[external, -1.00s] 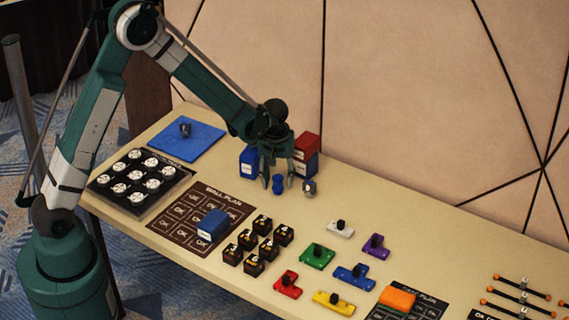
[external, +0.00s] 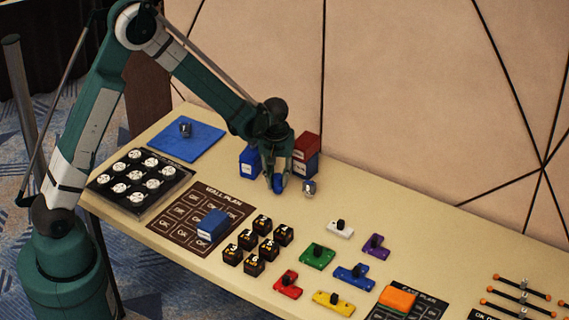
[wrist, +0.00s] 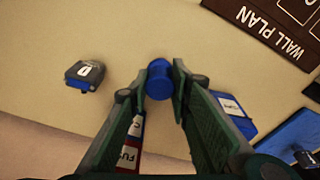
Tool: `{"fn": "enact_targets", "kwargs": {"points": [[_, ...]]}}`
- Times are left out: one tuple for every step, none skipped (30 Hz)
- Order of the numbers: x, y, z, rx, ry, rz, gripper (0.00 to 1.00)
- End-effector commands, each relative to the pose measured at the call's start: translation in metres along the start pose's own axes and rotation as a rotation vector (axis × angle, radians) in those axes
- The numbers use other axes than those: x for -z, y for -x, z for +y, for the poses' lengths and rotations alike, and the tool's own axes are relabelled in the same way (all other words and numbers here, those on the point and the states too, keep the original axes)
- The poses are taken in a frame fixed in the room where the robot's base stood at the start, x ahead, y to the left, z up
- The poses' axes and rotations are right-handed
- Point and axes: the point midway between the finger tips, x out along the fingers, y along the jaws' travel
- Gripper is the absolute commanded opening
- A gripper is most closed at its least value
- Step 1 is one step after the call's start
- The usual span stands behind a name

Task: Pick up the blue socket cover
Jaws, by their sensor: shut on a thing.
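The blue socket cover (external: 280,184) is a small blue cylinder with a narrowed waist near the table's back edge. My gripper (external: 277,179) is shut on it, one finger on each side. In the wrist view the cover (wrist: 159,78) sits between the fingertips of my gripper (wrist: 161,84), with its round top showing. The fingers hide part of it in the external view. I cannot tell whether it still touches the table.
The dark wall-plan mat (external: 188,211) is at front left. Bare table lies directly in front.

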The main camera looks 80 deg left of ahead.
Motion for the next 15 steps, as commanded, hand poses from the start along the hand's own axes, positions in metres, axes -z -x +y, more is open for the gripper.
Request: {"fn": "enact_targets", "kwargs": {"points": [[0.0,0.004,0.0,0.0,0.0,0.0,0.14],[0.001,0.006,0.0,0.0,0.0,0.0,0.14],[0.001,0.01,0.0,0.0,0.0,0.0,0.14],[0.002,0.013,0.0,0.0,0.0,0.0,0.14],[0.002,0.016,0.0,0.0,0.0,0.0,0.14],[0.002,0.021,0.0,0.0,0.0,0.0,0.14],[0.003,0.025,0.0,0.0,0.0,0.0,0.14],[0.003,0.029,0.0,0.0,0.0,0.0,0.14],[0.004,0.035,0.0,0.0,0.0,0.0,0.14],[0.005,0.039,0.0,0.0,0.0,0.0,0.14],[0.005,0.044,0.0,0.0,0.0,0.0,0.14],[0.005,0.05,-0.001,0.0,0.0,0.0,0.14],[0.006,0.054,0.0,0.0,0.0,0.0,0.14],[0.007,0.059,0.0,0.0,0.0,0.0,0.14],[0.008,0.064,0.0,0.0,0.0,0.0,0.14]]}}
